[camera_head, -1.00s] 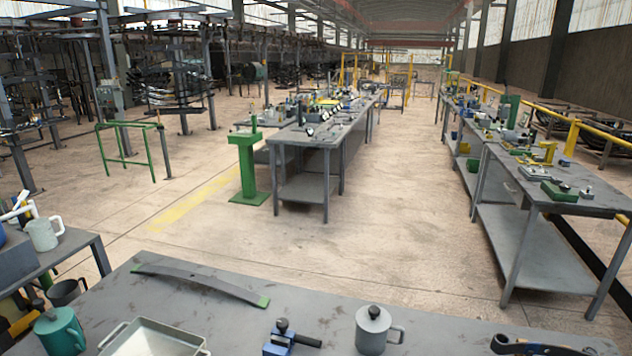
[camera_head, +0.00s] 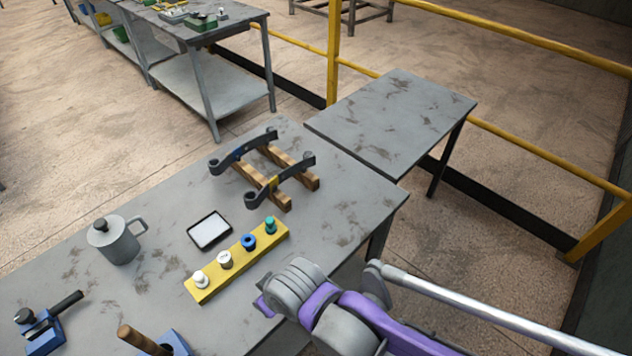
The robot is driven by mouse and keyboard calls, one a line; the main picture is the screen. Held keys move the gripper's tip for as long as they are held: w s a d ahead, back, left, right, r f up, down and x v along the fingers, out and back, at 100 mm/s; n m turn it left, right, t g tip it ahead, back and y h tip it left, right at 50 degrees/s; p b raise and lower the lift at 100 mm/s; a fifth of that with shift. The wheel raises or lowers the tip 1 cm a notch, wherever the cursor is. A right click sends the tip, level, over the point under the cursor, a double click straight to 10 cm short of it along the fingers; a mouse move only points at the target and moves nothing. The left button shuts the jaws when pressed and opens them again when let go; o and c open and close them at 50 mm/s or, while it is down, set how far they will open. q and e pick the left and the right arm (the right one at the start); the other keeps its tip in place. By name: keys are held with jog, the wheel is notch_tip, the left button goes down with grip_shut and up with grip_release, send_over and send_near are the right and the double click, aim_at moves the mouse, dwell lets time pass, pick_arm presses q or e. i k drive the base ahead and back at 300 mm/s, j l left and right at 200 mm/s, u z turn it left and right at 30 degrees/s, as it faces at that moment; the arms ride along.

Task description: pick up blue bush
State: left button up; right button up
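The blue bush (camera_head: 249,241) stands on a long yellow block (camera_head: 213,288) on the grey bench. It is a short blue ring-shaped piece with a dark centre. A teal piece (camera_head: 270,225) stands at the block's right end. A grey-white piece (camera_head: 225,259) and a white piece (camera_head: 201,279) stand to the left of the blue bush. My purple and grey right arm shows at the bottom right, beside the bench edge and short of the block. I cannot make out its gripper's fingers. My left gripper is not in view.
A small white-topped tray (camera_head: 209,231) lies behind the block. Dark leaf springs (camera_head: 245,148) lie across wooden bars (camera_head: 262,187). A grey lidded mug (camera_head: 114,240) and blue clamp-like tools (camera_head: 42,330) stand left. An empty side table (camera_head: 392,118) stands right, near yellow rails (camera_head: 333,50).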

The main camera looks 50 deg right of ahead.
aim_at(248, 241)
jog(key=z, duration=1.4)
